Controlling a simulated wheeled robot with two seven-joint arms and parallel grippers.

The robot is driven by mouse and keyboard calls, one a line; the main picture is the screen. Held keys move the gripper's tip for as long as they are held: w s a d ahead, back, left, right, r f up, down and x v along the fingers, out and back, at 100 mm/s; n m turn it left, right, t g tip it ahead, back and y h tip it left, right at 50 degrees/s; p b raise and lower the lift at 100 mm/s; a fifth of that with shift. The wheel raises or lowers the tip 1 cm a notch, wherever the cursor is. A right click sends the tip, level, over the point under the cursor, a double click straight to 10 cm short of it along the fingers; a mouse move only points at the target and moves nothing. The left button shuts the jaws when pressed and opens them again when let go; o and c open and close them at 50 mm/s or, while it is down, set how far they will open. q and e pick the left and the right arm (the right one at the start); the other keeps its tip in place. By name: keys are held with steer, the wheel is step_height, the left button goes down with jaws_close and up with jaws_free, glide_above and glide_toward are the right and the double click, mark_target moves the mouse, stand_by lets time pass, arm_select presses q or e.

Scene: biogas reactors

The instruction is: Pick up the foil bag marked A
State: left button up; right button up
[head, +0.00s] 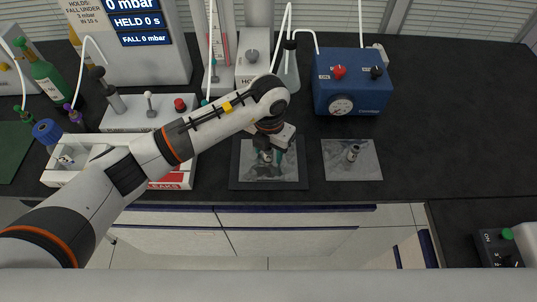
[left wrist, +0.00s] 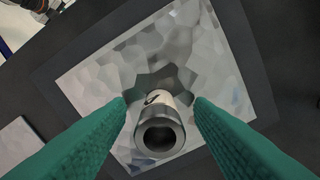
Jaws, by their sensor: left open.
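A silver foil bag (head: 287,172) lies flat on a dark square mat (head: 234,178) on the bench, below my left gripper (head: 268,157). A second foil bag (head: 369,167) with a grey valve (head: 352,152) lies to its right. I cannot read a letter A on either bag. In the left wrist view, the bag under the gripper (left wrist: 215,60) has a metal valve (left wrist: 160,130) standing up with a round open end. The green fingers of my left gripper are open, one on each side of this valve, with visible gaps. My right gripper is not in view.
A blue pump box (head: 350,85) with red and black knobs stands behind the second bag. A flask (head: 287,75) and white devices stand behind the mat. A white tray (head: 60,178) lies left, below my arm.

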arm_select(q)
jaws_close()
steer(key=shift+r, duration=0.1)
